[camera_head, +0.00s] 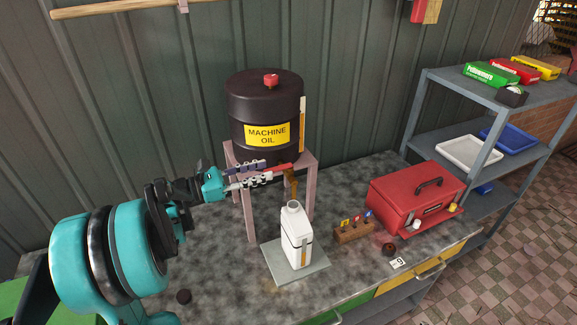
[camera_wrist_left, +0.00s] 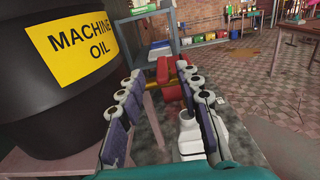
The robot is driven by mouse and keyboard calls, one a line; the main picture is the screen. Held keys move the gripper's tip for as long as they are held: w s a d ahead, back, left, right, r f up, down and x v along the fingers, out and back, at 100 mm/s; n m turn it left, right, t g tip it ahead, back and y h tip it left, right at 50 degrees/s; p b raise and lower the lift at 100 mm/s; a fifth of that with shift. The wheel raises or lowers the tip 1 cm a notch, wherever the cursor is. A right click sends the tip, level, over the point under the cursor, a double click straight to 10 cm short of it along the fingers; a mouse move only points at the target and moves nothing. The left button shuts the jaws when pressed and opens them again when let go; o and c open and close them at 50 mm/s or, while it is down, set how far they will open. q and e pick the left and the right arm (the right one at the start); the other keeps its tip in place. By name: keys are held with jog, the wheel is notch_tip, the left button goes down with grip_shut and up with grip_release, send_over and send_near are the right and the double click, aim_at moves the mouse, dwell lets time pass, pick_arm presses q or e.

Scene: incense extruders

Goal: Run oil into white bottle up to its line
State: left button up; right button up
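The white bottle (camera_head: 297,235) stands upright on a grey plate (camera_head: 284,279), its open neck below the drum's tap. A strip on its side shows amber in the lower part; the fill line is too small to read. The black machine oil drum (camera_head: 262,105) sits on a pinkish stand (camera_head: 248,205). A brown spout or oil stream (camera_head: 291,184) hangs above the neck; I cannot tell which. My left gripper (camera_head: 272,174) reaches the red tap lever (camera_head: 281,168) from the left. In the left wrist view its fingers (camera_wrist_left: 163,75) are apart. The bottle (camera_wrist_left: 189,135) shows beyond the right finger.
A red toolbox (camera_head: 415,196) and a small wooden block with coloured tags (camera_head: 353,232) stand right of the bottle. A grey shelf rack (camera_head: 490,93) is at the far right.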

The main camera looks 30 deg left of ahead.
aim_at(286, 165)
pick_arm(q)
jog(key=x, duration=0.7)
jog(key=shift+w+d+b, duration=0.2)
jog(key=shift+d+b, duration=0.15)
jog(key=shift+b, duration=0.05)
grip_shut()
